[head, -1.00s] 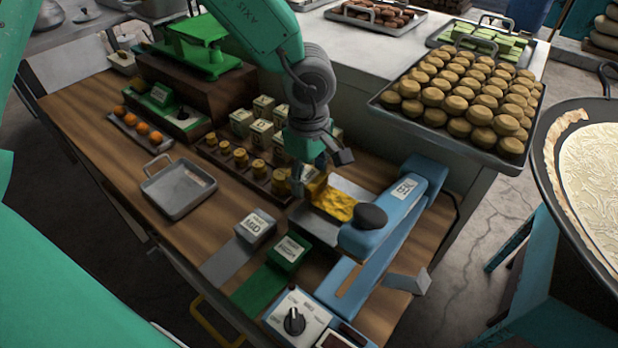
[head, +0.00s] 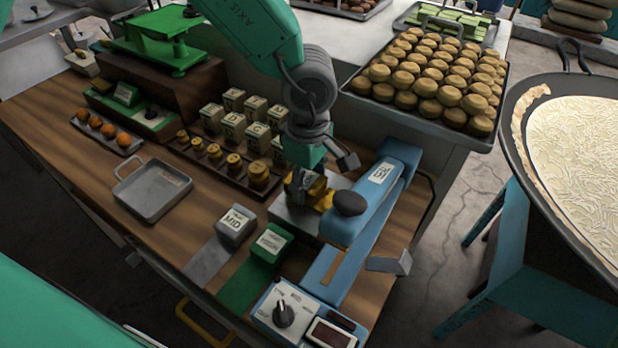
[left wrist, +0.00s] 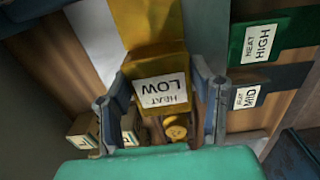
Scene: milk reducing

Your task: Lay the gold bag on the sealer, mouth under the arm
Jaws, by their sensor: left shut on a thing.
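The gold bag (head: 325,201) is at the blue sealer (head: 366,222), just left of the sealer arm's black knob (head: 349,203). My left gripper (head: 303,188) is over it and hides most of it in the head view. In the left wrist view, the gold bag's block labelled HEAT LOW (left wrist: 160,92) is between the fingers of my left gripper (left wrist: 157,103), shut on it. Its flat gold sheet (left wrist: 150,22) runs away from the block. Whether the mouth is under the arm is hidden. My right gripper is not in view.
A grey MID block (head: 235,226) and a green block (head: 271,243) with flat strips lie left of the sealer. A small metal tray (head: 152,191), lettered boxes (head: 232,127) and brass weights (head: 215,152) crowd the bench. A cookie tray (head: 425,122) stands behind.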

